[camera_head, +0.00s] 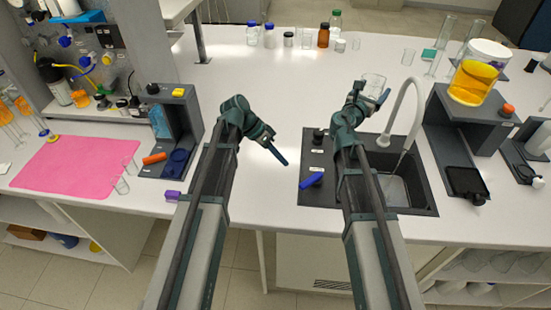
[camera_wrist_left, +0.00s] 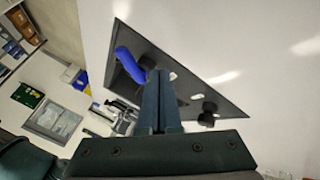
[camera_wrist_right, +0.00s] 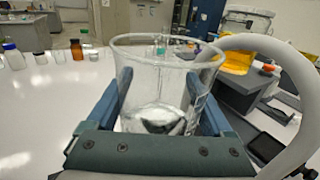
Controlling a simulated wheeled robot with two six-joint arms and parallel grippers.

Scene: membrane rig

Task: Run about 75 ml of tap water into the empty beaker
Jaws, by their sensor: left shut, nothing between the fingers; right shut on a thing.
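My right gripper (camera_head: 371,93) is shut on a clear glass beaker (camera_head: 374,81), held upright behind the sink (camera_head: 428,196). In the right wrist view the beaker (camera_wrist_right: 160,85) stands between the two fingers, its rim open upward; pale reflections show low in it, and I cannot tell any water. The white gooseneck tap (camera_head: 418,95) curves beside it, its spout end over the basin, apart from the beaker. My left gripper (camera_head: 282,160) is shut and empty, left of the tap's blue lever (camera_head: 311,181). The lever (camera_wrist_left: 130,66) also shows beyond the fingertips in the left wrist view.
A black knob (camera_head: 318,134) sits behind the lever. Several bottles stand along the back edge. A grey stand (camera_head: 455,112) with an orange-filled vessel (camera_head: 473,83) is right of the sink. The counter between the left gripper and the pink mat (camera_head: 75,167) holds a grey rig (camera_head: 175,130).

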